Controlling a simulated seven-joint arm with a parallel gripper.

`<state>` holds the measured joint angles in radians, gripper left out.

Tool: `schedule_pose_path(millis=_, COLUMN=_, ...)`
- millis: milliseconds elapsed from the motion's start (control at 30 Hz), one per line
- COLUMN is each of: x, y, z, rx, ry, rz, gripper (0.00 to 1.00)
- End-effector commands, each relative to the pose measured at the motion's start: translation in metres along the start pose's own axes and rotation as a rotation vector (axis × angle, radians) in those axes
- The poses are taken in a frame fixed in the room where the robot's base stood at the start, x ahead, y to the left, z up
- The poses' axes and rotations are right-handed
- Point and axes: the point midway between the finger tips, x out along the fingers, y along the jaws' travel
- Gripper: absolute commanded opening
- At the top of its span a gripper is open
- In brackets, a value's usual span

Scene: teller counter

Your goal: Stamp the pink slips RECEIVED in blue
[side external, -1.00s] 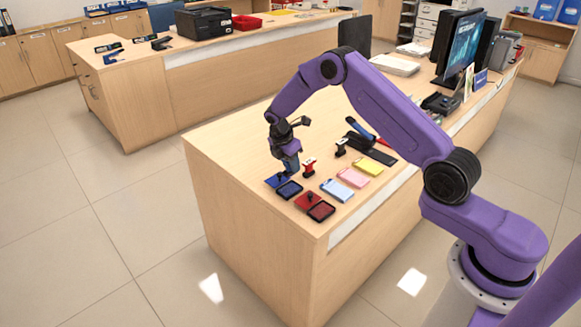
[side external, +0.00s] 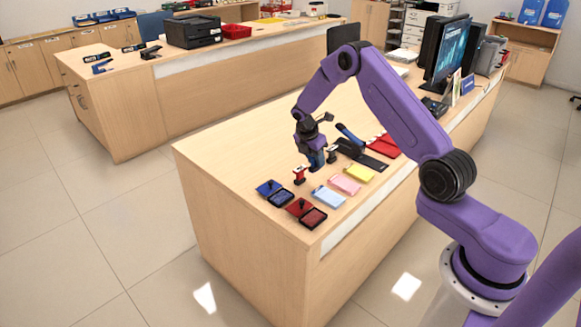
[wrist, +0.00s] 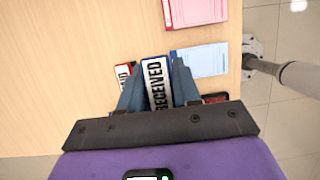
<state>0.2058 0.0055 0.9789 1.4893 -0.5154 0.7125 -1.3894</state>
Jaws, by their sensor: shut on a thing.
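My gripper (side external: 317,163) is shut on the RECEIVED stamp (wrist: 157,84), whose label has a blue border and faces the wrist camera. In the side view the stamp's blue lower part shows under my fingers, between a red stamp and a black stamp. The pink slips (side external: 345,184) lie in a pad on the counter, to the right of and nearer than my gripper; they also show at the top of the wrist view (wrist: 195,10). The blue ink pad (side external: 280,198) lies open at left, apart from my gripper. The stamp's underside is hidden.
The red stamp (side external: 299,175) and black stamp (side external: 332,155) stand close beside my gripper. Light blue slips (side external: 328,197) and yellow slips (side external: 360,174) flank the pink ones. A red ink pad (side external: 313,217) lies near the counter's front edge. A blue-handled black device (side external: 365,158) stands behind.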

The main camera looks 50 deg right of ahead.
Motion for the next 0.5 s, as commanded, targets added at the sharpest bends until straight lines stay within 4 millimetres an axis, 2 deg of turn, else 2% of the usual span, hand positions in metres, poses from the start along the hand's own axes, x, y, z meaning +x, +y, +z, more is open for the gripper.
schedule_pose_path(millis=33, x=0.005, y=-0.010, z=0.018, rx=0.002, ry=-0.003, rz=-0.010, gripper=0.12)
schedule_pose_path(millis=200, x=0.016, y=-0.037, z=0.059, rx=-0.011, ry=-0.012, rz=-0.028, gripper=0.12)
schedule_pose_path(millis=333, x=0.021, y=-0.049, z=0.076, rx=-0.016, ry=-0.014, rz=-0.035, gripper=0.12)
schedule_pose_path(millis=500, x=0.026, y=-0.055, z=0.082, rx=-0.021, ry=-0.015, rz=-0.039, gripper=0.12)
